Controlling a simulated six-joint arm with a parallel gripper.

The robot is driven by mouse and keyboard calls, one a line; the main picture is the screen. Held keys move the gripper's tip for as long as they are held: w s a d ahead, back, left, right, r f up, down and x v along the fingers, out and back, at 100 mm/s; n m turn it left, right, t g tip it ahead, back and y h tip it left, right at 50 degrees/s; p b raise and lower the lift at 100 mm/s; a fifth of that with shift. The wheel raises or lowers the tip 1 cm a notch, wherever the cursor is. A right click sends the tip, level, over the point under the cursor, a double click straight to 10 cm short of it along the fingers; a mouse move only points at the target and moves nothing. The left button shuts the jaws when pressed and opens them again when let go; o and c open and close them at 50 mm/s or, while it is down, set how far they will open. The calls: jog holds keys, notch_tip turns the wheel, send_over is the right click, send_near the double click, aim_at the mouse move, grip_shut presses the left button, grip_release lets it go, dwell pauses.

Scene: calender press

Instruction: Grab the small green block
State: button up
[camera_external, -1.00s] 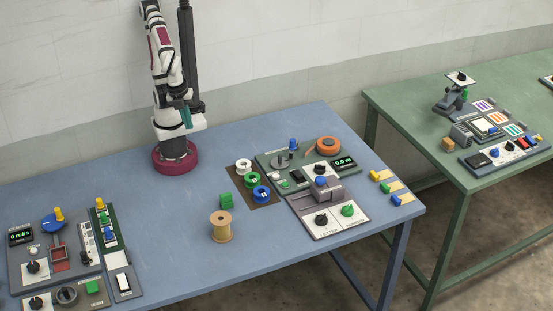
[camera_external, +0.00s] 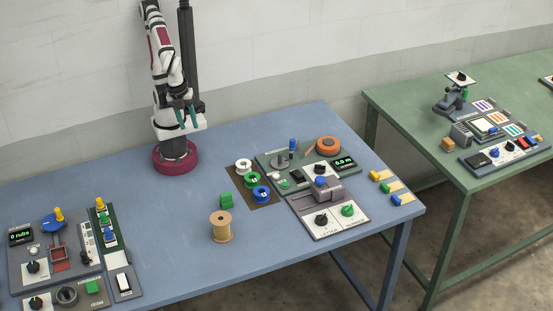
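My gripper (camera_external: 187,117) has teal fingers and points down near my base, high above the table. Its two fingers show apart with nothing between them. It is well behind and to the left of the green block, not touching it.
White, green (camera_external: 252,180) and blue spools stand on a brown mat. A control panel (camera_external: 345,183) with knobs is to the right, and another (camera_external: 60,255) at the front left, with a green piece (camera_external: 92,287).

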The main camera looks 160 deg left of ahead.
jog(key=shift+o, duration=0.8)
jog(key=w+d+f+m+g+y, duration=0.1)
jog(key=w+f+m+g+y, duration=0.2)
jog(key=w+m+y, duration=0.5)
jog(key=m+t+y, duration=0.3)
jog(key=m+y, duration=0.1)
send_near(230, 200)
jog(key=x, duration=0.6)
jog(key=s+x, duration=0.1)
jog(key=x, duration=0.3)
jog(key=shift+a+r, duration=0.25)
jog(key=shift+r, duration=0.1)
jog(key=shift+c, duration=0.3)
grip_shut()
